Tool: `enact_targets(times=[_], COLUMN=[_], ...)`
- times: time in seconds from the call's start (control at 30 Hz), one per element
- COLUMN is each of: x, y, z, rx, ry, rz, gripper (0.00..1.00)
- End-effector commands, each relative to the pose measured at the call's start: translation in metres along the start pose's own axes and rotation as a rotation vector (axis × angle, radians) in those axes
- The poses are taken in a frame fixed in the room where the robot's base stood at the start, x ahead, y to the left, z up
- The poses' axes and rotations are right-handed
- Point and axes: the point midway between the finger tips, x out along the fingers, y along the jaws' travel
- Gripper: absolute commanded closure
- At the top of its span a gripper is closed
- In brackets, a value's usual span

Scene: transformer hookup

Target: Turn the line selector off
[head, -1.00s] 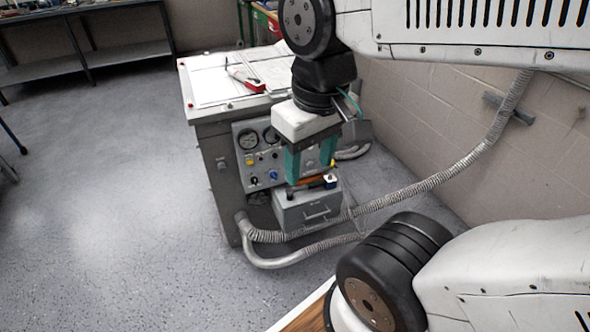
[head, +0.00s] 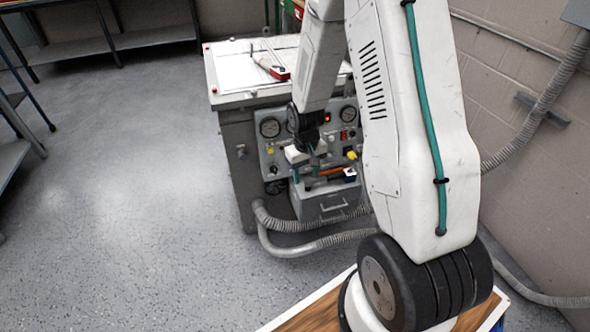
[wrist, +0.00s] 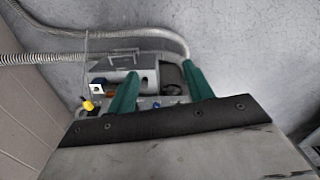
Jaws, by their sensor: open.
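The grey control panel (head: 262,152) on the bench front carries gauges, knobs and a lit red lamp (head: 327,117). A yellow knob (head: 352,155) shows at the right and another yellow part (head: 270,150) at the left. The labels are too small to read, so I cannot tell which control is the line selector. My gripper (head: 306,181) hangs before the panel and hides its middle. In the wrist view my gripper (wrist: 160,72) is open, its green fingers apart with nothing clearly held. The yellow knob (wrist: 88,105) lies outside them to the left.
A grey drawer box (head: 328,203) with a handle sits below the panel; it also shows in the wrist view (wrist: 112,62). Ridged conduits (head: 285,224) curve around it. A red-handled tool (head: 277,72) lies on the bench top (head: 228,65). Floor at left is clear.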

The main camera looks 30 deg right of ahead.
Motion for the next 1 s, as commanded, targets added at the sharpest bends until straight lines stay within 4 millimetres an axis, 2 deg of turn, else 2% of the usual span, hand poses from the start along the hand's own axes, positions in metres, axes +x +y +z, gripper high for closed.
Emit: enact_targets(times=[0.03,0.1,0.4,0.5,0.6,0.67,0.77,1.0], x=[0.031,0.068,0.223,0.265,0.292,0.295,0.281,0.224], y=[0.006,0.014,0.041,0.046,0.05,0.051,0.054,0.059], z=[-0.009,-0.025,-0.073,-0.085,-0.097,-0.106,-0.122,-0.143], rx=[-0.001,-0.01,-0.053,-0.072,-0.095,-0.109,-0.131,-0.16], ry=[0.021,0.078,0.412,0.574,0.781,0.913,1.123,1.47], rz=[0.0,0.003,0.034,0.058,0.097,0.128,0.182,0.293], gripper=[0.49,0.49,0.49,0.49,0.49,0.49,0.49,0.49])
